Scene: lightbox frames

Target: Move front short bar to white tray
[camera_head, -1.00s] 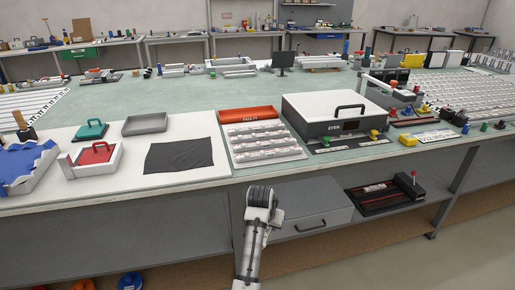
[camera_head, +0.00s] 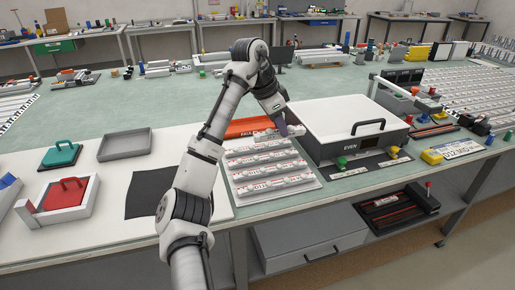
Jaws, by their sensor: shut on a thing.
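A flat white tray (camera_head: 312,184) holds several rows of short, pale bars (camera_head: 270,172) in front of an orange tray (camera_head: 238,129). My arm reaches over the table from the front. My gripper (camera_head: 291,131) points down near the back right corner of the white tray, beside the white case. It is shut on a pale short bar (camera_head: 266,135), which lies across the view near the orange tray's front edge. The fingertips are small and partly hidden, and I cannot tell if the bar touches the tray.
A white and grey case (camera_head: 340,122) with a black handle stands just right of my gripper. The green tabletop (camera_head: 180,105) behind has free room.

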